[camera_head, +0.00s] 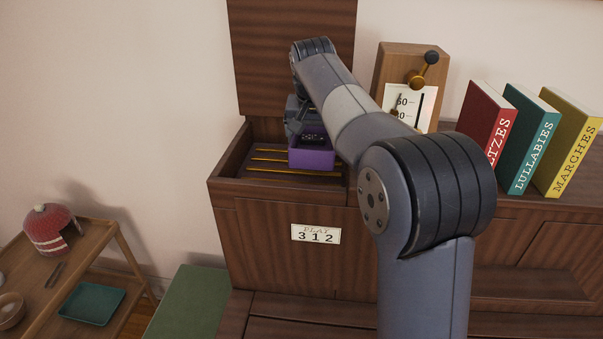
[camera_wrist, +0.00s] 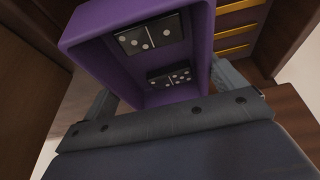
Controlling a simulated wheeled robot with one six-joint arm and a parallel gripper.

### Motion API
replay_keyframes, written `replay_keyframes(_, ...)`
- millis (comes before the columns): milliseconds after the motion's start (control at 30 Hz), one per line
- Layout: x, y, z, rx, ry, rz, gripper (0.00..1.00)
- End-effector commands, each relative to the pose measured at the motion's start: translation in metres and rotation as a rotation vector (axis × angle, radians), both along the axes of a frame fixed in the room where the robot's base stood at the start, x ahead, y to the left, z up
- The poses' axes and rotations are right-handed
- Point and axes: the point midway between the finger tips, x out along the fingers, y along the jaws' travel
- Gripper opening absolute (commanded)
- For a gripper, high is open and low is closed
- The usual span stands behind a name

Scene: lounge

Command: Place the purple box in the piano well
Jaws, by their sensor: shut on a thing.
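The purple box (camera_head: 311,158) is an open-topped box in the head view, at the piano well (camera_head: 228,187), an open wooden compartment with brass-coloured strips on its floor. In the wrist view the purple box (camera_wrist: 88,38) holds black dominoes (camera_wrist: 150,33) with white pips. My gripper (camera_head: 298,130) is shut on the box, with one finger at each side of it in the wrist view (camera_wrist: 160,90). The box is over or inside the well; I cannot tell whether its bottom touches the strips. My arm hides part of the well's right side.
A wooden metronome (camera_head: 396,62) stands right of the well. Red (camera_head: 488,118), teal (camera_head: 530,140) and yellow (camera_head: 572,140) books stand farther right. A raised wooden panel (camera_head: 290,55) is behind the well. A low side table (camera_head: 100,262) with a teal tray (camera_head: 92,303) is at lower left.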

Motion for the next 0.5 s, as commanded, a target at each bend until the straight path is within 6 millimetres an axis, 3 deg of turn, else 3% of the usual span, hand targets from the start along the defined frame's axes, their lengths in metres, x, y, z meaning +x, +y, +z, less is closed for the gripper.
replay_keyframes(133,-0.001,0.0,-0.027,-0.001,0.003,0.001,0.64)
replay_keyframes(500,-0.001,0.0,-0.072,-0.001,0.002,0.001,0.64)
